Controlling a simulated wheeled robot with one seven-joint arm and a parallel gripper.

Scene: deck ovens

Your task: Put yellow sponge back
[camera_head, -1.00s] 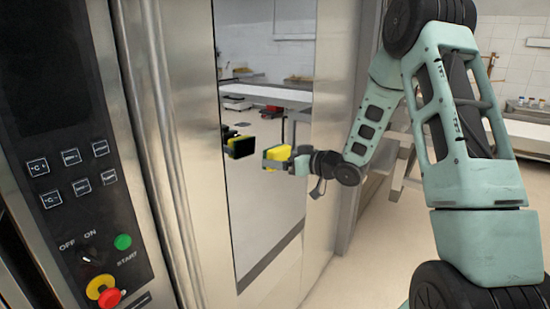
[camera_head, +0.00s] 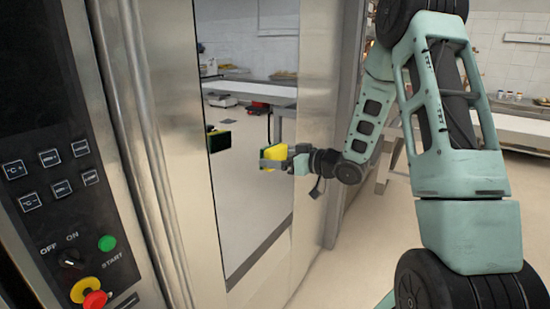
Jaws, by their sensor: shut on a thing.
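My gripper (camera_head: 268,159) is shut on the yellow sponge (camera_head: 278,150) and holds it upright in the air in front of the tall glass panel of the steel oven. The fingers and the gripper body cover part of the sponge. A yellow-edged block with a dark face (camera_head: 220,141) shows in the glass to the left of my gripper. No clear resting place for the sponge can be made out.
The oven control panel (camera_head: 62,200) with its buttons and red-and-yellow knob stands close at left. A long vertical steel handle (camera_head: 150,160) runs beside the glass. A steel table (camera_head: 518,128) with small jars is at the back right. The floor (camera_head: 370,235) below my gripper looks clear.

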